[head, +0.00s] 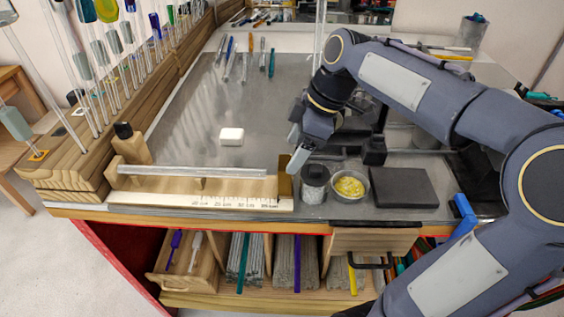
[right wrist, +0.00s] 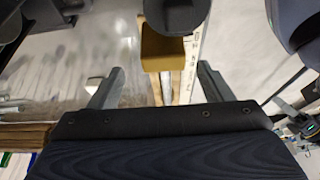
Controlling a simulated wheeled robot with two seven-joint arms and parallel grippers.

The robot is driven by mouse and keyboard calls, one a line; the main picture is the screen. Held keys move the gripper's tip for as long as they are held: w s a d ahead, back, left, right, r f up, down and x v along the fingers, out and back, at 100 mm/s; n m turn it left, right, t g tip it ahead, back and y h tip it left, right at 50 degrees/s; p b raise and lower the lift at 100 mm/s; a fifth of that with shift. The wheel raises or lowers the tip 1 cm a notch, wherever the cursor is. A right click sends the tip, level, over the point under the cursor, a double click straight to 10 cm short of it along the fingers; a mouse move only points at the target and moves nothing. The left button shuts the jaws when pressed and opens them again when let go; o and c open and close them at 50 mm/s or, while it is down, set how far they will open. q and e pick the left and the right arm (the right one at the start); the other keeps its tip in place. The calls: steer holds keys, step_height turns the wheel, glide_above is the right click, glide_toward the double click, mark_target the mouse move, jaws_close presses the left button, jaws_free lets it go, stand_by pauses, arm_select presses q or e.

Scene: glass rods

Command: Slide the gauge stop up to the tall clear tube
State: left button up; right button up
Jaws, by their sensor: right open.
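The gauge stop (head: 283,180) is a brass-coloured block at the right end of the wooden gauge with its white printed scale (head: 225,201). A long clear tube (head: 190,171) lies along the gauge, its right end a short gap left of the stop. Another tall clear rod or tube (head: 320,25) stands upright at the back. My right gripper (head: 299,152) is above and beside the stop. In the right wrist view its two fingers (right wrist: 160,66) are spread, with the stop (right wrist: 163,48) seen between them; contact is not visible. My left gripper is not in view.
A dark speckled jar (head: 315,184) stands close right of the stop, beside a bowl of yellow bits (head: 350,186) and a dark slab (head: 403,188). A white block (head: 231,136) lies behind the gauge. A wooden rack (head: 85,150) of upright rods stands left. The grey mat's middle is mostly clear.

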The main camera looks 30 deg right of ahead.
mark_target(287, 163)
steer(key=x, duration=0.7)
steer(key=shift+a+f, duration=0.15)
steer(key=shift+s, duration=0.1)
steer(key=c, duration=1.4)
steer(key=shift+w+a, duration=0.35)
steer(key=shift+a, duration=0.25)
steer(key=shift+w+a, duration=0.4)
steer(key=shift+a, duration=0.2)
steer(key=o, duration=1.4)
steer(key=shift+d, duration=0.1)
steer(key=v, duration=0.8)
steer(key=shift+s, duration=0.1)
